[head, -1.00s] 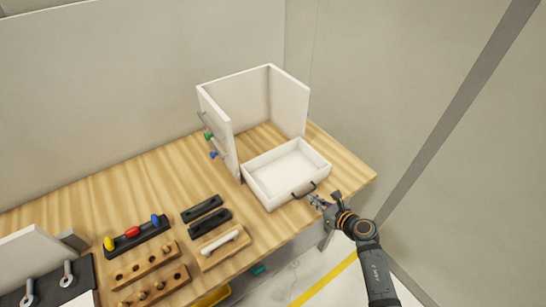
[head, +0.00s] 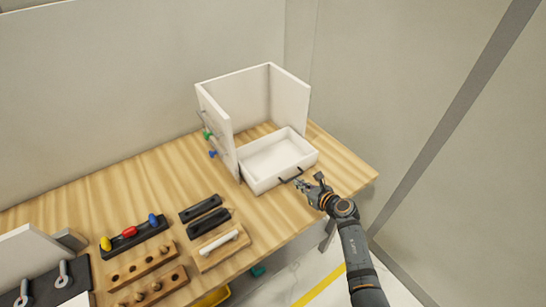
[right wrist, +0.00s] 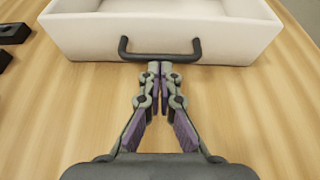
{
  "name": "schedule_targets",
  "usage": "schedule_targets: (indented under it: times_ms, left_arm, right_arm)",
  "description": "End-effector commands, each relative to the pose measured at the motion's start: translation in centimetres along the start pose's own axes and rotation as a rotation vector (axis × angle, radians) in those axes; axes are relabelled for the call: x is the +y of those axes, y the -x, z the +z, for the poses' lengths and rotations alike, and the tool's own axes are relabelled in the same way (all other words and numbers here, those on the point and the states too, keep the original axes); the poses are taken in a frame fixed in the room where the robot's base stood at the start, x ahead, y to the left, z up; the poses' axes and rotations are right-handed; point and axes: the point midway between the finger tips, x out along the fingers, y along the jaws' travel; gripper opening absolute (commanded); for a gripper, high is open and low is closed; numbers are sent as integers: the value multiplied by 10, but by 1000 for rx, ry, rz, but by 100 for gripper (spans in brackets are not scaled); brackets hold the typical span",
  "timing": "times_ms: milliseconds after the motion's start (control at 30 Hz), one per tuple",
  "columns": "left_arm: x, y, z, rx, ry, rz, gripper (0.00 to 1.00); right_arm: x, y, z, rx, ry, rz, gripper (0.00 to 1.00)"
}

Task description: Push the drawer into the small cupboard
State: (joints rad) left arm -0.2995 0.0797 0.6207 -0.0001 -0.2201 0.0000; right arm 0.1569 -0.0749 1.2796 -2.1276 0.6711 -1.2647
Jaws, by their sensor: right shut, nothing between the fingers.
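The white drawer (head: 278,160) lies on the wooden table, its back part between the side walls of the small white cupboard (head: 219,127) and its front sticking out. The cupboard has no top and its front is open. A dark handle (right wrist: 160,55) is on the drawer's front. My right gripper (right wrist: 160,68) is shut and empty, with its fingertips at the middle of the handle; whether they touch the drawer front is hard to tell. The right gripper also shows in the head view (head: 299,183), in front of the drawer. My left gripper is not in view.
Left of the cupboard lie dark blocks (head: 208,222), a board with a white handle (head: 222,243), a rack with coloured knobs (head: 133,236) and wooden peg boards (head: 142,264). Green and blue knobs (head: 208,136) stick out from the cupboard's left wall. The table right of the drawer is clear.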

Motion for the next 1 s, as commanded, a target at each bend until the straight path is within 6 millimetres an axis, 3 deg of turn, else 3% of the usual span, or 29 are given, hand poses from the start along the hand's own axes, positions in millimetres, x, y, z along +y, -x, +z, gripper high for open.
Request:
schedule_targets:
  times_ms: [1000]
  left_arm:
    - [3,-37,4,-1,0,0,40]
  right_arm:
    - [0,-77,32,-4,0,-1,0]
